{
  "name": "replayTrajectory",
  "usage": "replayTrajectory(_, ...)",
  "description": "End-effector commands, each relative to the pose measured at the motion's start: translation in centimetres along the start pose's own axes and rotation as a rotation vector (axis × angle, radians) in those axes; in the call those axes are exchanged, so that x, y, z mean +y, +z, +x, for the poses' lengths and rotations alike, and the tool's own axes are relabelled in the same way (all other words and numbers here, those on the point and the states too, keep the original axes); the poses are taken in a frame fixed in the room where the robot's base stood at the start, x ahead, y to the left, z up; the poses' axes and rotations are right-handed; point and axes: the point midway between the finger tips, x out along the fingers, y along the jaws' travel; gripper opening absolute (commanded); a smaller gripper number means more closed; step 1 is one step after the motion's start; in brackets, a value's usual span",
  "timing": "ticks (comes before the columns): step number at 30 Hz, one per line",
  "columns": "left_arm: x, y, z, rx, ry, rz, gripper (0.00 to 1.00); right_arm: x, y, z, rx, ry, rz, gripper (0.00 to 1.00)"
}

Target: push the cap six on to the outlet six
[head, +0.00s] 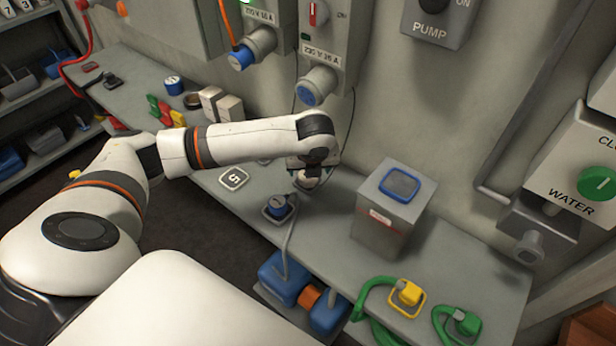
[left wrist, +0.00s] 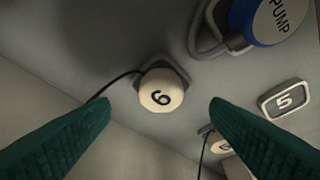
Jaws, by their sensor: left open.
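A round cream cap marked 6 (left wrist: 161,90) sits on a dark square pad in the left wrist view, with a thin black cord running off it. It lies in line with the gap between my left gripper's green fingers (left wrist: 160,112), and I see no contact. A second pale piece marked 6 (left wrist: 218,145) shows lower right, partly hidden by a finger; I cannot tell what it is. In the head view my left gripper (head: 306,164) points down over the bench, just above a pale round cap (head: 306,180). The right gripper is not in view.
A blue PUMP plug (left wrist: 268,20) and a plate marked 5 (left wrist: 287,100) lie beside the cap. A grey box with a blue-rimmed top (head: 385,215) stands right of my gripper. Wall outlets (head: 318,85) hang behind the arm. Yellow (head: 408,295) and green (head: 465,322) connectors sit at the bench's right.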

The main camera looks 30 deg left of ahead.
Motion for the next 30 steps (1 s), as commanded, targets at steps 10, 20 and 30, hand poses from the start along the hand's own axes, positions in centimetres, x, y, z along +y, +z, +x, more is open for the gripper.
replayTrajectory(10, -0.2, -0.2, 1.8, -0.004, -0.004, -0.001, 0.71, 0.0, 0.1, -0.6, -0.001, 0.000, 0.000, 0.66)
replayTrajectory(20, -0.2, -0.3, 5.2, 0.000, -0.001, 0.001, 0.71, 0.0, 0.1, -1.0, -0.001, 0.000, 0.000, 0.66)
replayTrajectory(30, -0.1, -0.3, 5.2, 0.000, 0.000, 0.001, 0.65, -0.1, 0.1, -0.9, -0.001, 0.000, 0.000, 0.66)
